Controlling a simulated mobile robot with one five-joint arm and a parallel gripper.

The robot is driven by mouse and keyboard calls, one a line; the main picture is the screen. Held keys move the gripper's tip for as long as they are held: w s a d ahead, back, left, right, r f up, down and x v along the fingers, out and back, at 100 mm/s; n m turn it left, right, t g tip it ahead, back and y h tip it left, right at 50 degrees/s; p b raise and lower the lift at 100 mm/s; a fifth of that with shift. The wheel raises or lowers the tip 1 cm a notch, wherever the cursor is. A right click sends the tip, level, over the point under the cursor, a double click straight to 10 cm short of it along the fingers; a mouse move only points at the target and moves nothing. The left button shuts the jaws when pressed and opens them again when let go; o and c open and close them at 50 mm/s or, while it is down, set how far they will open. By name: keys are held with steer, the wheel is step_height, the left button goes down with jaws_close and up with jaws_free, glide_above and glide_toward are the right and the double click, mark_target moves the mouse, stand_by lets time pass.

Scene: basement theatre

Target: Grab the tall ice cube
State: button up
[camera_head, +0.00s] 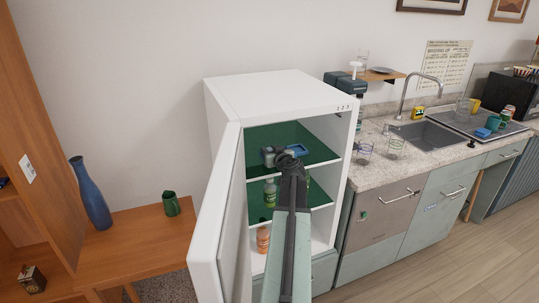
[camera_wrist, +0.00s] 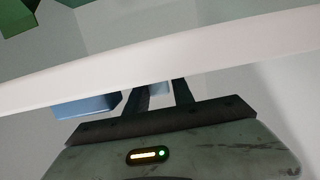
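My gripper (camera_head: 287,157) reaches into the open fridge at its upper shelf. In the wrist view its two dark fingers (camera_wrist: 160,95) stand apart, and their tips are hidden behind a white edge. A small pale bluish patch (camera_wrist: 159,88) shows between the fingers; I cannot tell whether it is the tall ice cube or whether they touch it. A blue item (camera_head: 296,149) lies on the shelf by my gripper, and a blue block (camera_wrist: 87,107) shows left of the fingers. A grey item (camera_head: 268,157) sits left of my gripper. No ice cube is clearly recognisable.
The white fridge (camera_head: 275,96) stands with its door (camera_head: 221,220) swung open at left. Bottles (camera_head: 270,191) stand on lower shelves. A white edge (camera_wrist: 170,58) crosses close before the wrist camera. A counter with sink (camera_head: 430,135) is right; a wooden bench (camera_head: 145,240) is left.

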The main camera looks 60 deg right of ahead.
mark_target(270, 148)
jaws_close()
step_height(270, 148, up, 8)
steer(key=p, duration=0.8)
steer(key=shift+s+d+r, duration=0.1)
steer(key=shift+s+d, duration=0.05)
steer(key=s+d+f+b, duration=0.1)
steer(key=s+d, duration=1)
steer(key=d, duration=0.5)
steer(key=shift+s, duration=0.25)
